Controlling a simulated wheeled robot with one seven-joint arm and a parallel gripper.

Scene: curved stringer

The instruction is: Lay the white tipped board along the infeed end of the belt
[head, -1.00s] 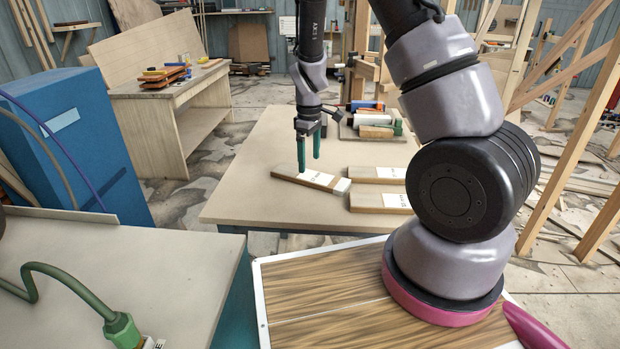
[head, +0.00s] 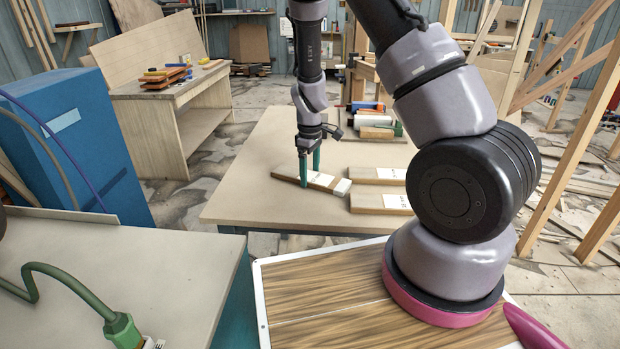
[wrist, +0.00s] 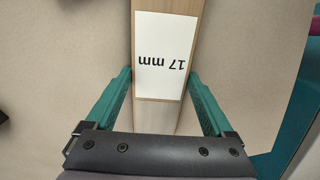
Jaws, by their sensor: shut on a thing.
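The white tipped board (head: 322,180) lies flat on the table, its white end (head: 343,187) toward the right. My gripper (head: 309,176) is down at the board, with one teal finger on each side, shut on it near its label. In the wrist view the board (wrist: 166,55) runs between my two fingers (wrist: 160,75), and its white label reads 17 mm upside down. The white tip is out of the wrist view. I cannot make out the belt for certain in these frames.
Two other labelled boards, a far one (head: 377,175) and a near one (head: 380,203), lie just right of it on the table (head: 245,195). A tray of tools and rolls stands behind. A blue cabinet (head: 75,120) and a green plug (head: 122,330) are at left. The table's left part is clear.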

